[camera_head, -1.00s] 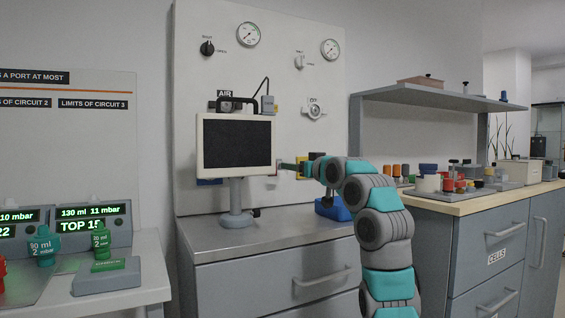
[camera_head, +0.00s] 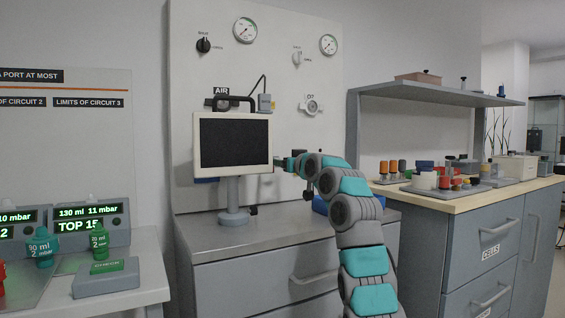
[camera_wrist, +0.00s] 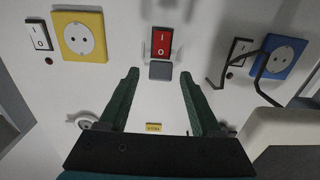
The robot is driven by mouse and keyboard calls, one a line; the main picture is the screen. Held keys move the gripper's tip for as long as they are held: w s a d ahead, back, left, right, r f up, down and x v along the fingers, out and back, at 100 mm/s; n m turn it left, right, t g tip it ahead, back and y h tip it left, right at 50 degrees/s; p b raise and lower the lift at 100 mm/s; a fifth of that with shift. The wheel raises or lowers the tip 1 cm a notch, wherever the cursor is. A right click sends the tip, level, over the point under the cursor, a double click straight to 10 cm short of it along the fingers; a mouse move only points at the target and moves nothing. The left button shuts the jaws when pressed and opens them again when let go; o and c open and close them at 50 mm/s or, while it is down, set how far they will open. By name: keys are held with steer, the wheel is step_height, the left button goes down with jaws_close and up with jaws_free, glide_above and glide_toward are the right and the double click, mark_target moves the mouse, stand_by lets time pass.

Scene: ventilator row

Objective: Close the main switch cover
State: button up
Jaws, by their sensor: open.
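In the wrist view a red rocker switch (camera_wrist: 162,42) marked I and 0 is on the white wall panel, its face uncovered. A small dark grey flap (camera_wrist: 160,70), apparently its cover, sits just below it, clear of the rocker. My gripper (camera_wrist: 160,76) is open and empty. Its two green fingers reach toward the panel, one on each side of the flap in the picture; I cannot tell how near they are. In the head view my gripper (camera_head: 284,163) is at the monitor's right edge, its tips partly hidden; the switch is not visible there.
A yellow socket (camera_wrist: 79,36) with a white switch (camera_wrist: 38,34) is to the left, and a blue socket (camera_wrist: 279,57) to the right with a dark cable or bracket (camera_wrist: 214,70) nearby. The monitor (camera_head: 233,143) stands close beside my gripper on the grey counter (camera_head: 270,237).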

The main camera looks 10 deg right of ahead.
jaws_close()
stand_by(0.4)
steer(key=shift+f, duration=0.1)
steer(key=f+t+b, duration=0.1)
steer(key=t+b, duration=0.1)
steer(key=b, duration=0.1)
steer(key=shift+w+f+t+y+b, duration=0.2)
steer(key=shift+f+t+y+b, duration=0.1)
steer(key=shift+f+t+y, duration=0.1)
